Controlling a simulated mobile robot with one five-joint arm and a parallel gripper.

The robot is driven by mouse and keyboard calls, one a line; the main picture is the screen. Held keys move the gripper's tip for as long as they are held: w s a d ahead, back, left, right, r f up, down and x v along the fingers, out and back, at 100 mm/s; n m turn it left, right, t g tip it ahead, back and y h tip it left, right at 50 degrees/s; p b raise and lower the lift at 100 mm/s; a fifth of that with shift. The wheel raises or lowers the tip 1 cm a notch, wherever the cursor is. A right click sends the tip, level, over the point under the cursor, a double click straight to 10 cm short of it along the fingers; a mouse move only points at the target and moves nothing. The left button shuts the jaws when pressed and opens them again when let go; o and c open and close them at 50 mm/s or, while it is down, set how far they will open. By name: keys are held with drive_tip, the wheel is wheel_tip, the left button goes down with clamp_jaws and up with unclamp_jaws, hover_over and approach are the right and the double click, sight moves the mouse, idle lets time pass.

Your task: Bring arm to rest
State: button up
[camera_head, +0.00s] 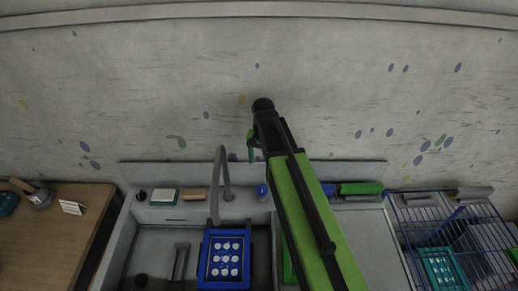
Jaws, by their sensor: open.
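My green and black arm reaches up from the bottom right to a dark joint in front of the wall above the sink. A small green piece of it shows just left of and below this joint. I cannot make out my gripper or its fingers; the arm link covers the area behind it. Nothing held shows.
A grey sink (146,247) with a faucet (217,185) lies below the arm. A blue tray with white round pieces (202,268) is in it. A wooden table (62,245) is at left, a blue wire rack (406,216) at right. A green item (362,188) lies on the back ledge.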

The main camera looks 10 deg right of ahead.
drive_tip(key=s+f+n+b, duration=0.5)
drive_tip(key=s+f+b, duration=0.6)
drive_tip(key=f+b, duration=0.2)
drive_tip(key=shift+s+d+f+b, duration=0.15)
drive_tip(key=shift+s+f+b, duration=0.1)
drive_tip(key=shift+f+b, duration=0.05)
